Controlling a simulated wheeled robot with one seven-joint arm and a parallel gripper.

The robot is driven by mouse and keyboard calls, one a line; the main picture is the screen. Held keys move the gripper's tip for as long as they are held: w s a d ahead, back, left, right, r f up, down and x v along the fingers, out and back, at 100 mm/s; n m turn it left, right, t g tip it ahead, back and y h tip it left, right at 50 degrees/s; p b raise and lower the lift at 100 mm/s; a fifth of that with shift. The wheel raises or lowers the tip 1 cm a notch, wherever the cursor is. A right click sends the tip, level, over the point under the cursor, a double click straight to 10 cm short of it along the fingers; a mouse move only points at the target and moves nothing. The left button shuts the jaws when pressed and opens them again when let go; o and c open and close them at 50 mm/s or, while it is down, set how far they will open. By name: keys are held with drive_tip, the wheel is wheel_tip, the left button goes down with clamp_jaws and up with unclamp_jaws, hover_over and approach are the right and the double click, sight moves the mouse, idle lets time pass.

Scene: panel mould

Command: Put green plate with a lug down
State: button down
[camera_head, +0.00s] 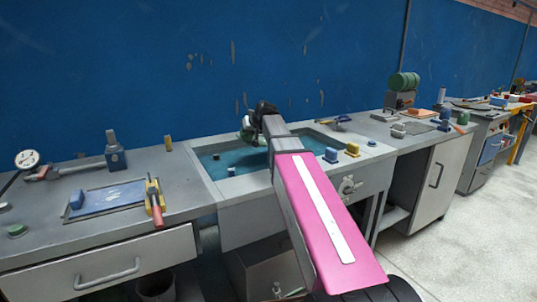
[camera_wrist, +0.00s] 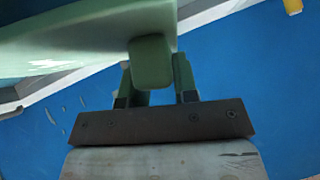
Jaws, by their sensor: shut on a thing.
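The green plate with a lug (camera_wrist: 60,42) fills the upper left of the wrist view, and its lug (camera_wrist: 152,62) sits between the two fingers. My gripper (camera_wrist: 154,88) is shut on this lug. In the head view my gripper (camera_head: 264,108) is at the far side of the sunken teal mould bed (camera_head: 213,172), with a small part of the green plate (camera_head: 246,131) showing beside it. The plate appears held above the bed; the arm hides much of it, so I cannot tell whether it touches anything.
On the left bench lie a blue plate (camera_head: 110,196) and a red-handled tool (camera_head: 156,207). The blue wall (camera_head: 130,60) rises behind.

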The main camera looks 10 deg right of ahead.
drive_tip(key=d+f, duration=0.1)
drive_tip(key=d, duration=0.1)
drive_tip(key=w+d+f, duration=0.1)
drive_tip(key=d+f, duration=0.1)
drive_tip(key=d, duration=0.1)
drive_tip(key=d+f, duration=0.2)
drive_tip(key=d, duration=0.1)
drive_tip(key=shift+w+d, duration=0.15)
drive_tip(key=shift+w, duration=0.05)
drive_tip(key=shift+f, duration=2)
drive_tip(key=shift+f, duration=0.1)
drive_tip(key=c, duration=0.9)
unclamp_jaws()
drive_tip(key=v, duration=1.2)
